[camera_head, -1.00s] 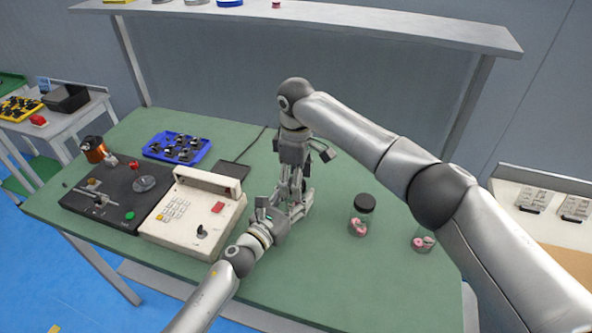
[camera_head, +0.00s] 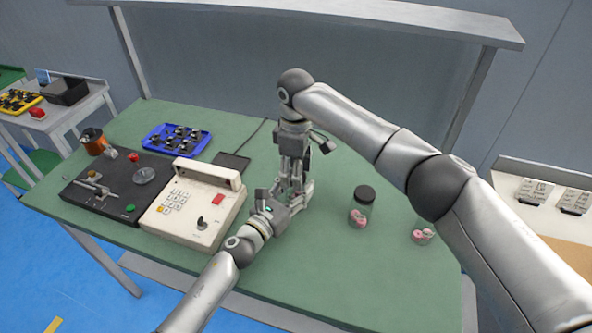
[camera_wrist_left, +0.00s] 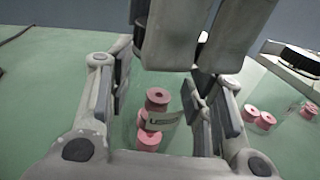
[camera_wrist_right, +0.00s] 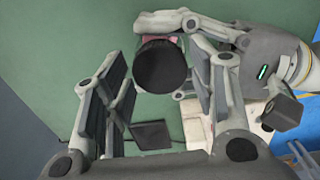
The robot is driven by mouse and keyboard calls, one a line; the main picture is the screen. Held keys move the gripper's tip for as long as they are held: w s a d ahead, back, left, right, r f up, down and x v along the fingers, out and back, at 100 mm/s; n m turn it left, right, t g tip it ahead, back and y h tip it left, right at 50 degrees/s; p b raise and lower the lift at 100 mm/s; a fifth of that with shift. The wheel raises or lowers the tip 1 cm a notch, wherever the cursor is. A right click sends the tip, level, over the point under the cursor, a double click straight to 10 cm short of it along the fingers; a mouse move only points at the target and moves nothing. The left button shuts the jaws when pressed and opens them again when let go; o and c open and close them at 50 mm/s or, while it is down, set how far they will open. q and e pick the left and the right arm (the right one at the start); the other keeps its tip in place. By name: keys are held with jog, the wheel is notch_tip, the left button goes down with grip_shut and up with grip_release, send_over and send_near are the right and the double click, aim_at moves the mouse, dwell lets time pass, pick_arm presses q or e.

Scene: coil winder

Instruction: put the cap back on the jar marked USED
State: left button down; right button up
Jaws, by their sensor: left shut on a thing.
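My left gripper (camera_head: 300,190) is shut around a clear jar low over the table. In the left wrist view the jar shows pink spools (camera_wrist_left: 152,118) and a small label that I cannot fully read. My right gripper (camera_wrist_right: 160,90) points down from above, its fingers on either side of a round black cap (camera_wrist_right: 160,66). The cap is at the top of the held jar; whether the fingers touch it, and whether it is seated, I cannot tell. A capped jar (camera_head: 361,214) and another jar (camera_head: 422,233), its top partly hidden by my right arm, stand to the right.
A cream control box (camera_head: 190,215) and a black winder base (camera_head: 115,190) stand left of my grippers. A blue tray (camera_head: 176,142) of dark parts lies behind them. The front right of the green table (camera_head: 340,275) is clear. A shelf (camera_head: 300,18) spans the back.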

jog(key=shift+o, duration=0.8)
jog(key=shift+r, duration=0.1)
notch_tip(320, 180, up, 12)
pick_arm(q)
jog(key=c, duration=0.6)
grip_release()
jog(key=v, duration=1.2)
